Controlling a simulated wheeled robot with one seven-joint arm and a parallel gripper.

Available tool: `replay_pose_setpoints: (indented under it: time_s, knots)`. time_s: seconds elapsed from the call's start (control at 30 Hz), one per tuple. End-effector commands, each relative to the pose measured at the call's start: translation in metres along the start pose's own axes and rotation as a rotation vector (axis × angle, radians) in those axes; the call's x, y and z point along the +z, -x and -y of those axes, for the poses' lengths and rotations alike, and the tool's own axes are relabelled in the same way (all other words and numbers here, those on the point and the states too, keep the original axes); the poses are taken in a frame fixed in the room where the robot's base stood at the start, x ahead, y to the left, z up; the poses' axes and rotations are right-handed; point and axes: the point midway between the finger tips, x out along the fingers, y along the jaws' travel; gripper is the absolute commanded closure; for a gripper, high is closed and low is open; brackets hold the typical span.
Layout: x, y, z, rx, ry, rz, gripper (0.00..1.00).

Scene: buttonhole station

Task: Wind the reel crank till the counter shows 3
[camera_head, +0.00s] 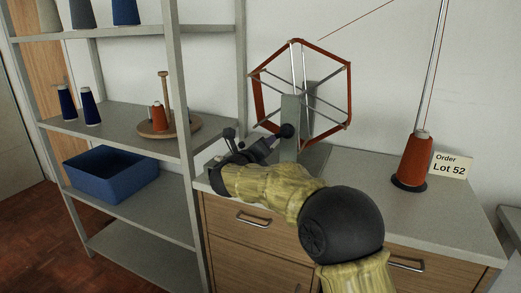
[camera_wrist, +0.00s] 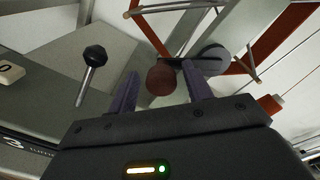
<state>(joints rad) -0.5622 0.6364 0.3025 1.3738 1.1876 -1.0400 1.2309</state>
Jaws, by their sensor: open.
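The reel (camera_head: 347,95), a six-sided frame wound with rust-red yarn, stands on a grey post (camera_head: 290,115) on the cabinet top. My gripper (camera_head: 272,146) is beside the post. In the wrist view its purple fingers (camera_wrist: 162,84) are apart, with a reddish-brown ball knob (camera_wrist: 163,79), likely the crank handle, showing between them; I cannot tell whether they touch it. A dark round part (camera_wrist: 212,57) is joined beside the knob. A cream tile with a "0" (camera_wrist: 10,72), perhaps the counter, shows at the left edge of the wrist view.
A black-knobbed metal rod (camera_wrist: 95,55) stands left of the fingers. A rust cone (camera_head: 416,158) on a black base and a "Lot 52" card (camera_head: 449,165) are at the right of the cabinet top. A shelf rack (camera_head: 125,120) with cones and a blue bin (camera_head: 110,175) stands left.

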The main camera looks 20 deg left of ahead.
Motion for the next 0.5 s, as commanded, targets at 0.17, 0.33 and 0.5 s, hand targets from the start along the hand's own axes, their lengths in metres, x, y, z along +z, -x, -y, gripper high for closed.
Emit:
replay_pose_setpoints:
  time_s: [0.17,0.33,0.5]
  knots:
    - [0.000,0.009,0.000,0.000,0.000,0.001,0.50]
    - [0.001,0.035,0.001,0.001,0.000,0.002,0.50]
    - [0.001,0.069,0.000,0.002,0.000,0.002,0.50]
